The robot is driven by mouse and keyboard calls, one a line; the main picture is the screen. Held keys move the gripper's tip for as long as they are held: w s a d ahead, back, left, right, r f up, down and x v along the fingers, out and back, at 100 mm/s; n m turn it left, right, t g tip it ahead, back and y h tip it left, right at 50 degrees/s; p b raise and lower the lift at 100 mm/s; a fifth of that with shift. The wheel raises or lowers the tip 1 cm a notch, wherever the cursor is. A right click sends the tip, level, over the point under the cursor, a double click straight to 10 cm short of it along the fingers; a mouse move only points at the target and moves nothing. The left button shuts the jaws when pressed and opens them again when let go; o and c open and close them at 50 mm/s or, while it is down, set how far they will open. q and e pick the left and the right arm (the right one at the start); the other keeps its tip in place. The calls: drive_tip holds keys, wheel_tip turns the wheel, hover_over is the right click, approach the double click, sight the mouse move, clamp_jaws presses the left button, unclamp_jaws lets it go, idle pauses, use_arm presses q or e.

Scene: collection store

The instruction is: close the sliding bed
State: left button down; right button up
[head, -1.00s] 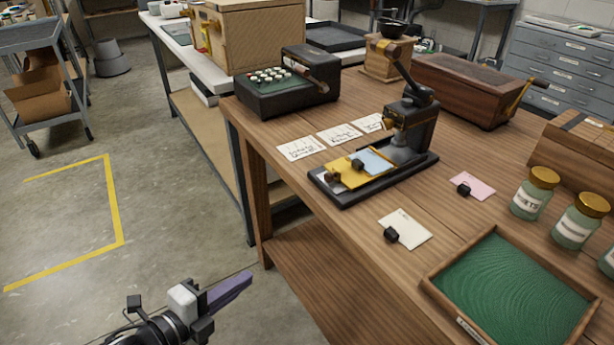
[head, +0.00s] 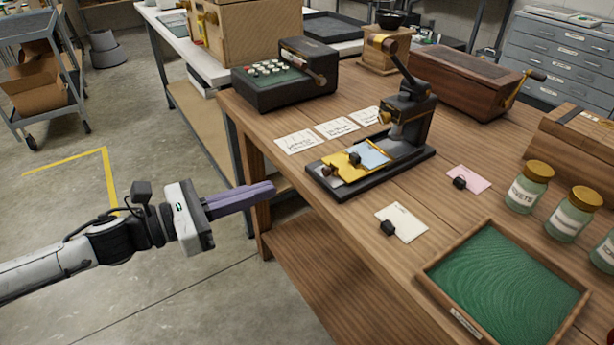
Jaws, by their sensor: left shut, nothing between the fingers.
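The small black press (head: 407,118) stands on the wooden table with its lever raised. Its sliding bed (head: 345,166), yellow with a pale blue card (head: 373,157) on it, lies on the black base, out to the left of the press head. A dark knob (head: 328,170) sits at the bed's near-left end. My left gripper (head: 271,189) has purple fingers that are shut and empty. It is in front of the table's left edge, to the left of the bed and apart from it. My right gripper is not in view.
Three white written cards (head: 337,128) lie behind the press. A cream card (head: 402,222) and a pink card (head: 468,179) with black clips lie in front. A green-lined tray (head: 440,285) and jars (head: 525,190) stand at right. A black keyed machine (head: 285,80) stands behind.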

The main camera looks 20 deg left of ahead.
use_arm(q)
drive_tip(key=p, duration=0.2)
approach(323, 171)
drive_tip(key=x, duration=0.5)
drive_tip(key=shift+w+d, duration=0.1)
drive_tip(key=shift+w, duration=0.05)
drive_tip(key=shift+w+d+f, duration=0.1)
drive_tip(key=shift+w+d, duration=0.3)
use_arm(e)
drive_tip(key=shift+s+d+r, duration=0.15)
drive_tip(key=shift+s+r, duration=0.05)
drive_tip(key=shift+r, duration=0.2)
